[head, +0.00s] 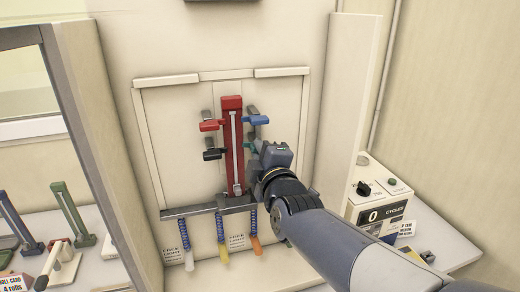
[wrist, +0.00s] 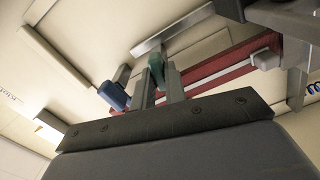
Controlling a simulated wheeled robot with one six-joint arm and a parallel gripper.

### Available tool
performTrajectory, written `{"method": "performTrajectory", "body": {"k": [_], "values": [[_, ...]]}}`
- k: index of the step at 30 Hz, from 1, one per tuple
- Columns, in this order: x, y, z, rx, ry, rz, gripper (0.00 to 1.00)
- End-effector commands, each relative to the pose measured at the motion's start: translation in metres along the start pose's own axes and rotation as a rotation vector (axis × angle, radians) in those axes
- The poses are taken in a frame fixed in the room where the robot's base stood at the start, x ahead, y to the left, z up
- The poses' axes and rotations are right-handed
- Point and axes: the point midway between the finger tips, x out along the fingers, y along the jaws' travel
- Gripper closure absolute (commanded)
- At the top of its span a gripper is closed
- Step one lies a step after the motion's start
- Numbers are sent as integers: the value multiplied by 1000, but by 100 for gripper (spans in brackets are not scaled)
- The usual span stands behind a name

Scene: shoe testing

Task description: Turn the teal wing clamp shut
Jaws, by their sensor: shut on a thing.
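The teal wing clamp (head: 250,147) shows as a small teal edge at the right side of the red upright bar (head: 233,135) in the head view; my gripper hides most of it. In the wrist view the teal wing (wrist: 157,69) sits between my two fingers. My gripper (wrist: 160,84) is shut on it; in the head view my gripper (head: 257,150) reaches in from the lower right. The red bar (wrist: 220,67) runs behind the fingers in the wrist view.
A blue wing clamp (head: 257,120) sits just above my gripper, and it shows close to the fingers in the wrist view (wrist: 112,96). A red wing (head: 209,126) and a black wing (head: 213,155) are left of the bar. A cycle counter box (head: 378,203) stands at the right.

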Motion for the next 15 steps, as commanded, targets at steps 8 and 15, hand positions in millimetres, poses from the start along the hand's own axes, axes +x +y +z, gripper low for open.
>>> {"method": "performTrajectory", "body": {"k": [8,15], "values": [[0,-1,0,-167,0,-2,100],[0,-2,0,-240,0,-1,100]]}}
